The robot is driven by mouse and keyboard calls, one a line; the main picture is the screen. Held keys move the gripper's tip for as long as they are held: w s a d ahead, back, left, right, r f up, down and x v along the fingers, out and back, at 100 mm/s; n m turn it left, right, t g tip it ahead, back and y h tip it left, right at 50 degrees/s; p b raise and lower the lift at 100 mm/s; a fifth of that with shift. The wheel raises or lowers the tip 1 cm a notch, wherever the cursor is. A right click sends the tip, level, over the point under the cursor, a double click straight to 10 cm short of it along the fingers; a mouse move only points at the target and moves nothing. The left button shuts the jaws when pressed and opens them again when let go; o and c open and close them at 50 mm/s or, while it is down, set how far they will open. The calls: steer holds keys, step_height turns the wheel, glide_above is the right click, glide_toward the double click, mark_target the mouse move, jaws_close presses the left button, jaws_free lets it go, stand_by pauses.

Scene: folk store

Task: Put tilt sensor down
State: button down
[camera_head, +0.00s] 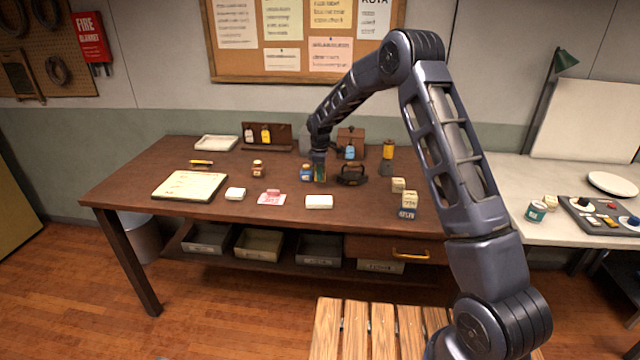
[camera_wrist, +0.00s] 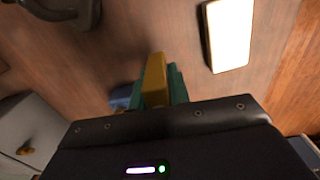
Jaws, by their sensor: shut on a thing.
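My gripper (camera_head: 319,164) is over the dark brown table (camera_head: 130,187), pointing down near its middle. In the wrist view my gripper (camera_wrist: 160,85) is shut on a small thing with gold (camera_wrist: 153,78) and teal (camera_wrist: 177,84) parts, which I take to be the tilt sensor. In the head view the tilt sensor (camera_head: 320,175) is small and low at the fingertips, close to the tabletop. I cannot tell whether it touches the table. Its underside is hidden.
A blue-labelled jar (camera_head: 306,173) stands close left of my gripper, and a dark holder (camera_head: 352,174) close right. A white block (camera_head: 319,202) lies in front. Bare tabletop shows between the jar and the brown bottle (camera_head: 257,167).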

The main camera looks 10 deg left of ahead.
steer(key=shift+f, duration=2.15)
steer(key=shift+f, duration=0.1)
steer(key=c, duration=1.3)
jaws_free()
